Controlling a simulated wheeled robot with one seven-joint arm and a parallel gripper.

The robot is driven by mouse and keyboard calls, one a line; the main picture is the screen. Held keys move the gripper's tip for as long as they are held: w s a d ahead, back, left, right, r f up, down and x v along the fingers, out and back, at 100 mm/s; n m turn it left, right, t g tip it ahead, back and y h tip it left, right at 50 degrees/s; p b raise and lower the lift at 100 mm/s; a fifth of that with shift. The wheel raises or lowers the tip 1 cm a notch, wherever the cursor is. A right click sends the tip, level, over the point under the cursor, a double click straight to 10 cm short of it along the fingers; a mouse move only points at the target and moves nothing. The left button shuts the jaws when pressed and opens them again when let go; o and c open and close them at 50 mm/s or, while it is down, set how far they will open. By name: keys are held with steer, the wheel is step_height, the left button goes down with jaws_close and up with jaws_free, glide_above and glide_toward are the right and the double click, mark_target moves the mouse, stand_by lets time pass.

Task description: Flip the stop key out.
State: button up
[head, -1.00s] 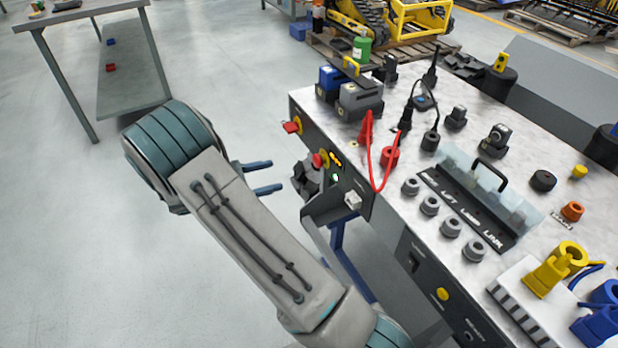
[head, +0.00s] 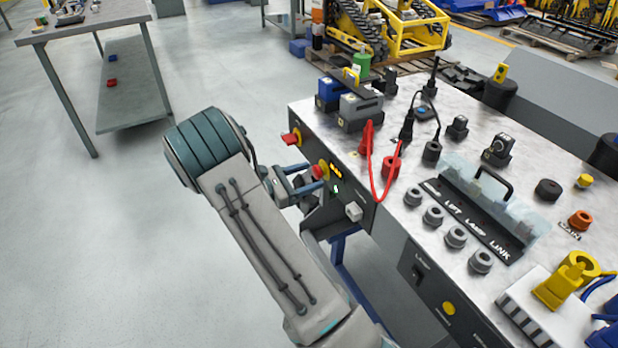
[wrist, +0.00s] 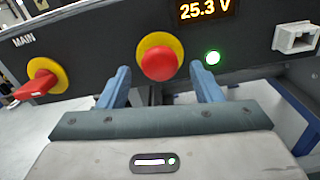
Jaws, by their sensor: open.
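A round red stop knob (head: 318,172) on a yellow disc sits on the console's front panel. It also shows in the wrist view (wrist: 159,62), between the fingertips. My gripper (head: 307,179) is open, its two blue fingers (wrist: 162,86) pointing at the panel on either side of the knob; I cannot tell whether they touch it. A red lever-shaped switch (wrist: 38,84) on a yellow disc, labelled MAIN, is to the left in the wrist view. It also shows in the head view (head: 290,139).
Right of the knob are a lit green lamp (wrist: 212,57), a 25.3 V display (wrist: 204,9) and a pale socket (wrist: 297,38). The console top (head: 385,228) carries cables, plugs and a clear-covered strip. Open floor lies to the left.

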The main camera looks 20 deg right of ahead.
steer(key=shift+d, duration=0.5)
steer(key=shift+c, duration=0.3)
jaws_close()
steer(key=shift+a+p, duration=0.5)
steer(key=shift+a, duration=0.45)
steer(key=shift+o, duration=0.3)
jaws_free()
steer(key=shift+a, duration=0.15)
